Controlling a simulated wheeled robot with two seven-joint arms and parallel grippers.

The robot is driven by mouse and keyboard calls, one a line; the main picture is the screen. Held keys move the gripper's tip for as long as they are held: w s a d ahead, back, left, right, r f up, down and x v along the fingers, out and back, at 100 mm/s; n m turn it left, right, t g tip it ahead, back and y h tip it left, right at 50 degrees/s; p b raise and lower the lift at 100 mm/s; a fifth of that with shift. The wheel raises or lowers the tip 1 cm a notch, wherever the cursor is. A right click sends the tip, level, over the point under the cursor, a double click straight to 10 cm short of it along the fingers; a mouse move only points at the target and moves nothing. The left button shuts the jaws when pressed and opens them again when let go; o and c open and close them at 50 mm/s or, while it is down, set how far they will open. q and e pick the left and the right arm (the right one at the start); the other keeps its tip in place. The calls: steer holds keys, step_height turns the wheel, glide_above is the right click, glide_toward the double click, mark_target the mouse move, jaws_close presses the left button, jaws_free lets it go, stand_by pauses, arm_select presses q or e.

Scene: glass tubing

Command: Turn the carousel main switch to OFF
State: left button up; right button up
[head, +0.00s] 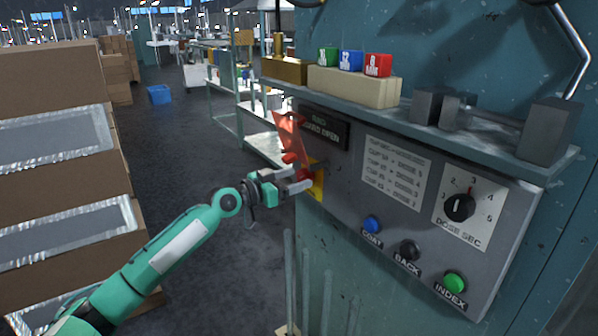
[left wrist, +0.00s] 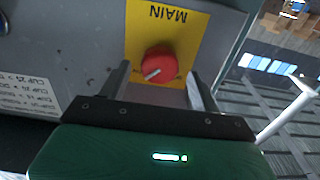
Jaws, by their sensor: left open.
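The carousel main switch (left wrist: 158,64) is a red round knob on a yellow plate marked MAIN (left wrist: 188,28), which appears upside down in the left wrist view. A pale mark on the knob points to the lower left there. In the head view the yellow plate (head: 318,184) is at the left end of the grey panel, partly hidden by my gripper. My left gripper (head: 298,181) is open in front of the switch. In the left wrist view its fingers (left wrist: 157,84) stand on either side of the knob, with no clear contact. My right gripper is not in view.
The panel (head: 340,203) carries a dose dial (head: 460,207) and blue (head: 372,224), black (head: 410,249) and green (head: 454,281) buttons. A tilted red plate (head: 288,133) is just above the switch. A shelf above holds blocks. Cardboard boxes (head: 50,85) stand at left.

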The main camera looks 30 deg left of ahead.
arm_select(q)
steer(key=shift+p+x, duration=0.3)
steer(key=shift+x, duration=0.7)
steer(key=shift+s, duration=0.1)
steer(key=shift+c, duration=0.8)
steer(key=c, duration=0.8)
